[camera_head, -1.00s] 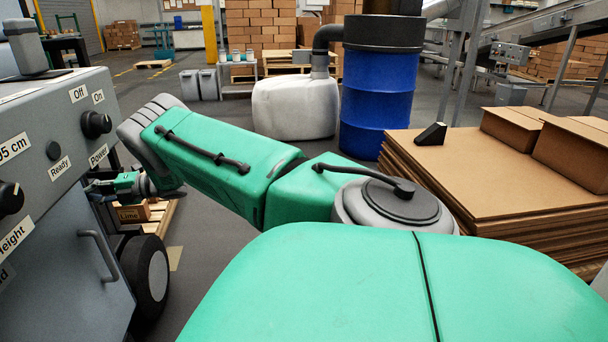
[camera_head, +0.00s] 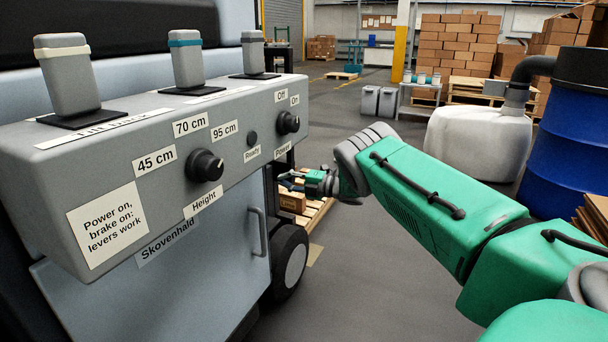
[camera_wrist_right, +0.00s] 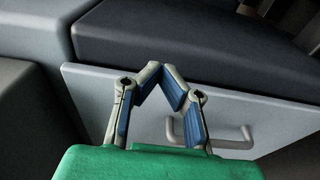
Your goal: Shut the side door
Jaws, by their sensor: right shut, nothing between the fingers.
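The side door (camera_head: 215,275) is a pale blue-grey panel below the control box of the grey machine, with a bar handle (camera_head: 257,232) near its right edge. I cannot tell from the head view how far it stands from the machine's body. In the right wrist view the door (camera_wrist_right: 275,118) lies beyond the fingers, with its handle (camera_wrist_right: 228,142) at lower right. My right gripper (camera_head: 284,180) is past the machine's right end, apart from the handle. In the wrist view its fingertips (camera_wrist_right: 160,72) meet, with nothing between them. My left gripper is out of view.
The control box (camera_head: 110,165) carries levers, knobs and labels above the door. A black wheel (camera_head: 291,262) stands right of the door. A pallet with a box (camera_head: 291,202) lies behind my right gripper. Floor is open below my right arm; a blue drum (camera_head: 570,140) stands far right.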

